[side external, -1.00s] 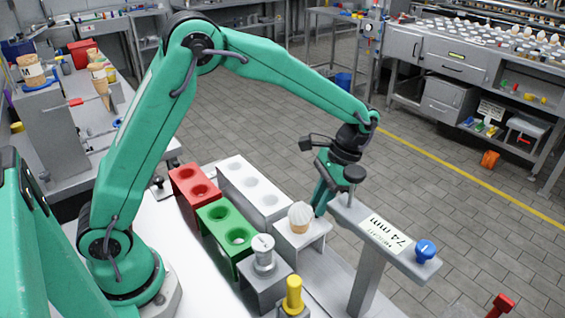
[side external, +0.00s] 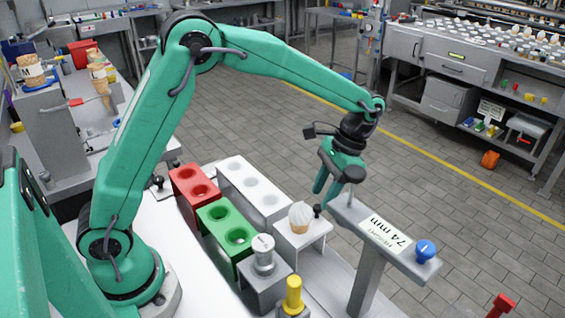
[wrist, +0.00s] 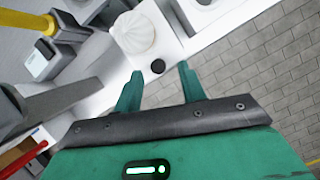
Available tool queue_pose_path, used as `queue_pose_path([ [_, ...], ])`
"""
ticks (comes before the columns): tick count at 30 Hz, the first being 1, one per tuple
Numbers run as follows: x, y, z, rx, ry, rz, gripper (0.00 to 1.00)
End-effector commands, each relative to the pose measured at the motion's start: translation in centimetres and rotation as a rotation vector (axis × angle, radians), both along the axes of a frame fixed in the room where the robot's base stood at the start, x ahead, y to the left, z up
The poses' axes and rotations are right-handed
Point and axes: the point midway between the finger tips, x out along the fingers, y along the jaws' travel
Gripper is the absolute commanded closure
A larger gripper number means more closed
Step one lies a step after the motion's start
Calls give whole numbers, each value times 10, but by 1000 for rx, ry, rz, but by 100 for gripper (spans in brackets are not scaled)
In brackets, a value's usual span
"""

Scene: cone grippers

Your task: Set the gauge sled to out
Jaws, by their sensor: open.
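No part is marked as the gauge sled, so I cannot tell which it is. My gripper (side external: 326,194) is open and empty, above and slightly right of the knob in the side view. The swirl (wrist: 134,30) is just beyond. A grey bar (side external: 404,258) labelled 74 mm stands to the right.
Red (side external: 187,194), green (side external: 219,232) and white (side external: 231,184) holed blocks stand left. A grey cylinder (side external: 263,255) and yellow knob (side external: 293,292) stand in front.

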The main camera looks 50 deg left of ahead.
Motion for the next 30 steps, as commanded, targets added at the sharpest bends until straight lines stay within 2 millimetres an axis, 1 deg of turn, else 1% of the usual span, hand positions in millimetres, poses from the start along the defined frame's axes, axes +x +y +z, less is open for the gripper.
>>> queue_pose_path([
  [6,11,-2,26,0,-2,1,59],
  [12,17,-3,43,0,0,1,59],
  [17,19,-4,49,0,1,2,59],
  [30,18,-3,51,-2,-6,4,59],
])
